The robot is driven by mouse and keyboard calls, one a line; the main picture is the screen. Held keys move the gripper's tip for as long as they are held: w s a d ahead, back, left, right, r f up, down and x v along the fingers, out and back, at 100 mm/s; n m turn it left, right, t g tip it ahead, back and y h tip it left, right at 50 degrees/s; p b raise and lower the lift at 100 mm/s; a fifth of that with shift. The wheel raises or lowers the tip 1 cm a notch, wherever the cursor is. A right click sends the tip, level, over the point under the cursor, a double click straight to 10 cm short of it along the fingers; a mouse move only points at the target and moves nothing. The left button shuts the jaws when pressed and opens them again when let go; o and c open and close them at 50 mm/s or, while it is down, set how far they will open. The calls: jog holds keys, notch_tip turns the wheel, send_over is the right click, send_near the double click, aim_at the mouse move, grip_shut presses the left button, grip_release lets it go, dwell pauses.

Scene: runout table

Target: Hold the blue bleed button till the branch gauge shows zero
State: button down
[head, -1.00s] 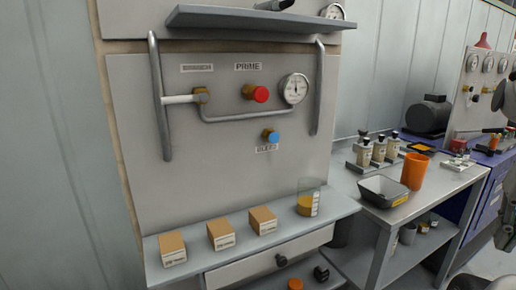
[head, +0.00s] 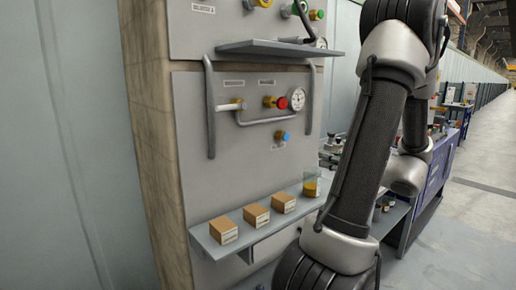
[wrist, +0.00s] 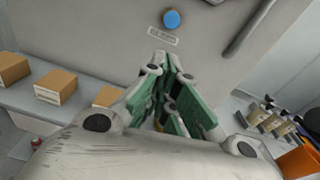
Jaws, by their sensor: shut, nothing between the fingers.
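The blue bleed button (head: 284,136) sticks out low on the grey panel (head: 250,160), below the red prime button (head: 282,103). The round white branch gauge (head: 296,99) is to the right of the red button; its reading is too small to tell. In the wrist view the blue button (wrist: 172,19) is at the top, above its label (wrist: 163,37). My gripper (wrist: 166,65), with green finger pads, is shut and empty. Its tips show below the button and label, apart from the button. The gripper is not visible in the head view.
A shelf (head: 236,249) below the panel bears several cardboard boxes (head: 256,216) and a beaker of amber liquid (head: 311,186). Upright handles (head: 209,110) flank the panel. An upper shelf (head: 275,48) juts out above. An orange cup (wrist: 300,160) and bottles stand at right.

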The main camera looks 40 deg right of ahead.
aim_at(286, 137)
jog(key=shift+w+r+m+t, duration=0.25)
jog(key=shift+r+m, duration=0.1)
jog(key=shift+r, duration=0.15)
jog(key=shift+w+r+m+t, duration=0.25)
jog(key=shift+r+m, duration=0.1)
jog(key=shift+r, duration=0.15)
jog(key=w+a, duration=0.1)
jog(key=w, duration=1.2)
jog(key=shift+w, duration=0.4)
